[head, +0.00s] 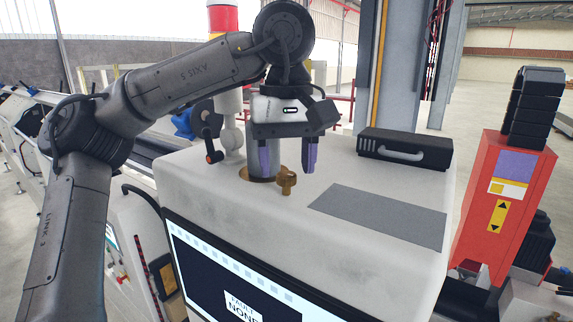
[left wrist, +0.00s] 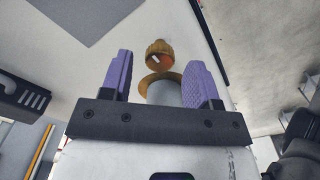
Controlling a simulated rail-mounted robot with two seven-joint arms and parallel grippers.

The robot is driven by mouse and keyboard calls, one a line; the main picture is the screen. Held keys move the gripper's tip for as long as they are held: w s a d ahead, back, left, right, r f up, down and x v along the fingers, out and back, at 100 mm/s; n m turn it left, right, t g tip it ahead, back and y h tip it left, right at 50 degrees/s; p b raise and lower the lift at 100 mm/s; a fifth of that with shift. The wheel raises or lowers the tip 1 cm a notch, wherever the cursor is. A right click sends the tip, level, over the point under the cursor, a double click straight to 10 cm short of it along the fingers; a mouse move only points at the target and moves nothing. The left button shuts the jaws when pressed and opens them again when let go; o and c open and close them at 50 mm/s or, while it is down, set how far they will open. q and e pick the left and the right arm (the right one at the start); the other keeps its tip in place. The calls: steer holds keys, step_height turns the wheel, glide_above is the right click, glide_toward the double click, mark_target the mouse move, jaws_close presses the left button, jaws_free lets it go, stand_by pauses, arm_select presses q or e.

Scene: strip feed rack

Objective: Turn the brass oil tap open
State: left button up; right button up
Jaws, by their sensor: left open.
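The brass oil tap (head: 287,180) is a small knob on top of the pale machine cabinet, beside a grey upright cylinder (head: 262,160) with a brass ring (head: 256,174) at its foot. My left gripper (head: 286,160) points down above it, open, with purple finger pads. In the left wrist view, the tap (left wrist: 159,55) shows beyond and between the two fingertips (left wrist: 157,62); the cylinder (left wrist: 164,95) and ring (left wrist: 159,82) also show between the fingers. The gripper shows no grip on the tap. My right gripper is not in view.
A black case with a grey handle (head: 405,151) stands on the cabinet (head: 340,180) at the back right. A grey plate (head: 380,214) lies flat on its top. A red-tipped lever (head: 210,145) is at the left. A red box (head: 500,205) stands right of the cabinet.

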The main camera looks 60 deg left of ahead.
arm_select(q)
steer(key=shift+f, duration=0.65)
steer(key=shift+c, duration=0.5)
steer(key=c, duration=0.8)
steer(key=shift+c, duration=0.2)
